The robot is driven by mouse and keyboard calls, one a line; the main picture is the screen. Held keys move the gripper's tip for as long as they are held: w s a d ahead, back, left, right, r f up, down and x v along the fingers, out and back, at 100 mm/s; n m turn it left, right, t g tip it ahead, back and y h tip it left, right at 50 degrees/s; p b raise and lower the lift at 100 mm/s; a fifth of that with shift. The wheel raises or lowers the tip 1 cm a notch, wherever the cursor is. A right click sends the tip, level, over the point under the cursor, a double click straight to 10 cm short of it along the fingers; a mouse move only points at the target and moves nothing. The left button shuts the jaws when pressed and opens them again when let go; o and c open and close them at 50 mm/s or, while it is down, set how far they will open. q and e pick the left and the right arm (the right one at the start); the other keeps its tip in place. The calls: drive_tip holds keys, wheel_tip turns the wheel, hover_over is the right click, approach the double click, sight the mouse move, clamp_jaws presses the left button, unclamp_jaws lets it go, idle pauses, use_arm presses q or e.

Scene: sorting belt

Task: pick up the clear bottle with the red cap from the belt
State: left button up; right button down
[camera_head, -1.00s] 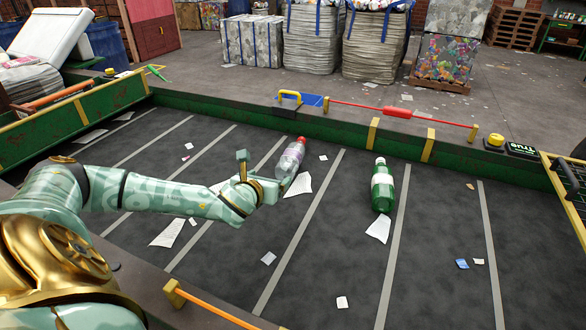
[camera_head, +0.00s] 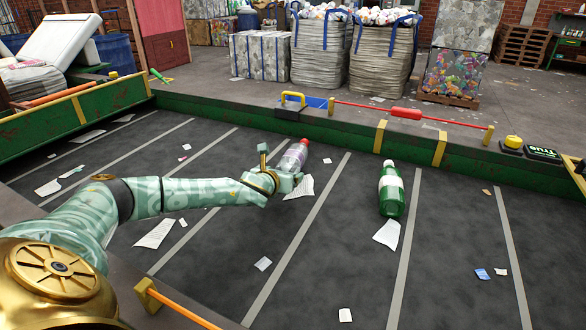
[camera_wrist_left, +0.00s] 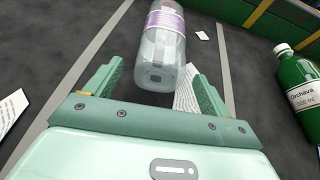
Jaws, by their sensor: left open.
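The clear bottle with the red cap (camera_head: 293,156) lies on the dark belt, its cap pointing away from me and a purple-and-white label around its middle. In the left wrist view the clear bottle (camera_wrist_left: 163,48) shows its base between and just beyond the fingertips; its cap is out of that view. My left gripper (camera_head: 279,171) is at the near end of the bottle. In the wrist view the left gripper (camera_wrist_left: 157,90) is open, one finger on each side of the bottle's base, with gaps visible. My right gripper is not in view.
A green bottle (camera_head: 391,191) with a white cap lies to the right; it also shows in the wrist view (camera_wrist_left: 298,80). Paper scraps (camera_head: 386,234) are scattered on the belt (camera_head: 330,270). A green side wall (camera_head: 340,128) runs along the far edge, with a red-gripped bar (camera_head: 406,113) above it.

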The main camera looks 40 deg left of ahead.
sight(295, 157)
use_arm(q)
drive_tip(key=x, duration=0.1)
drive_tip(key=b+x, duration=0.1)
drive_tip(key=x, duration=0.1)
drive_tip(key=shift+f, duration=0.4)
drive_tip(key=shift+w+a, duration=0.1)
drive_tip(key=shift+w, duration=0.1)
drive_tip(key=shift+s+r, duration=0.1)
drive_tip(key=shift+r, duration=0.15)
drive_tip(key=c, duration=1)
drive_tip(key=shift+c, duration=0.2)
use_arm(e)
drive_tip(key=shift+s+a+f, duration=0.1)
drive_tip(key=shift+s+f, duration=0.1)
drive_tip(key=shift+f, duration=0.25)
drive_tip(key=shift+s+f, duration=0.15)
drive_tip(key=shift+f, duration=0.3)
